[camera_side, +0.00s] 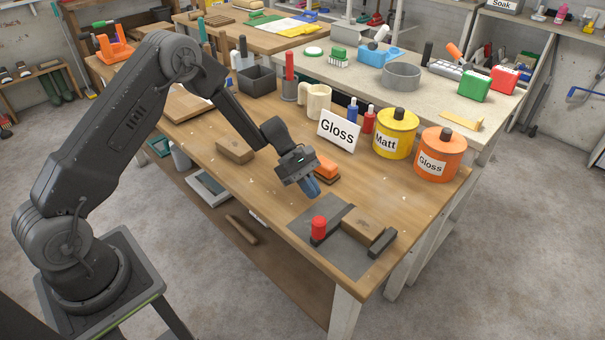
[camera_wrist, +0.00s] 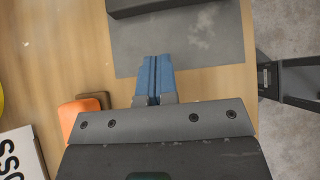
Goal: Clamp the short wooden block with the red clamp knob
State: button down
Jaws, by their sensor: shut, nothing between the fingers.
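A short wooden block (camera_side: 363,232) lies on the mat between the knob side and a dark grey bar (camera_side: 382,243). I cannot tell whether a clamp jaw touches the block. My gripper (camera_side: 312,190) is shut and empty, its blue fingertips above the table behind the knob. In the wrist view the shut fingertips (camera_wrist: 153,78) overlap the mat's edge; a dark bar (camera_wrist: 165,6) shows at the top. The knob is out of that view.
An orange-topped block (camera_side: 327,167) sits just behind my gripper. Another wooden block (camera_side: 234,150) lies left. A Gloss sign (camera_side: 339,131), a yellow Matt tin (camera_side: 396,133) and an orange Gloss tin (camera_side: 440,154) stand behind. The table edge is close in front.

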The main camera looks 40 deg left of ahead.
aim_at(331, 218)
jog(key=d, duration=0.1)
jog(key=d+f, duration=0.1)
jog(key=d, duration=0.3)
jog(key=shift+f, duration=0.35)
jog(key=shift+d, duration=0.4)
jog(key=shift+d, duration=0.75)
jog(key=shift+s, duration=0.1)
jog(key=shift+a, duration=0.1)
